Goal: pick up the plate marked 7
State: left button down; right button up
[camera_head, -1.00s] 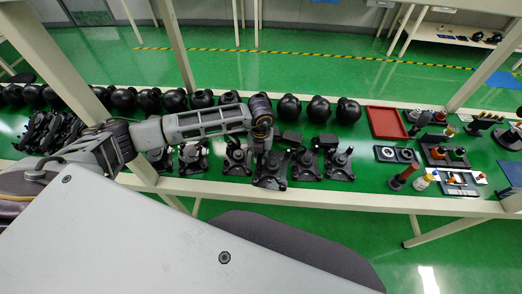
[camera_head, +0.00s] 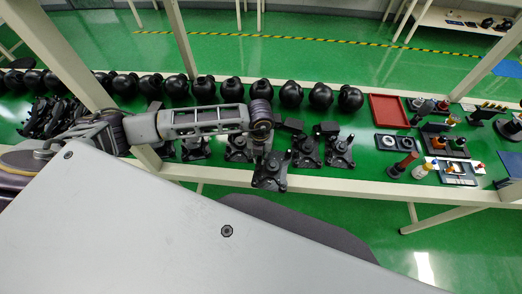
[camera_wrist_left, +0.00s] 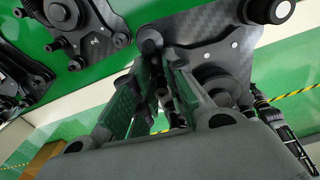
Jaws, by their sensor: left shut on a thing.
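My left gripper (camera_head: 264,158) is shut on a dark plate (camera_head: 270,182) with round black parts on it. The held plate overlaps the table's front edge in the head view. In the left wrist view the fingers (camera_wrist_left: 160,72) close on a post of the dark carbon-patterned plate (camera_wrist_left: 215,58). I cannot read a number on the held plate. A similar plate (camera_wrist_left: 95,42) in the left wrist view carries a small white mark, too small to read surely. My right gripper is not in view.
Similar plates stand on the green table on both sides, including one to the right (camera_head: 338,153). A row of black round units (camera_head: 291,95) stands behind. A red tray (camera_head: 388,110) and small parts lie further right. A white rail (camera_head: 350,186) runs along the front edge.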

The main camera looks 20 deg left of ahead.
aim_at(258, 170)
pick_arm(q)
jog(key=shift+s+d+p, duration=0.15)
jog(key=shift+s+d, duration=0.15)
jog(key=shift+s, duration=0.75)
jog(key=shift+s+d+p, duration=0.1)
jog(key=shift+s+d, duration=0.2)
jog(key=shift+s, duration=0.8)
jog(key=shift+s+d+p, duration=0.15)
jog(key=shift+s+d, duration=0.15)
jog(key=shift+s, duration=0.75)
jog(key=s+d, duration=0.2)
jog(key=s, duration=0.6)
jog(key=shift+s+d, duration=0.2)
jog(key=shift+d, duration=0.05)
jog(key=shift+s, duration=0.15)
jog(key=shift+w+a, duration=0.25)
jog(key=shift+w, duration=0.75)
jog(key=shift+w+a, duration=0.3)
jog(key=shift+w, duration=0.65)
jog(key=shift+w+a, duration=0.25)
jog(key=shift+w, duration=0.75)
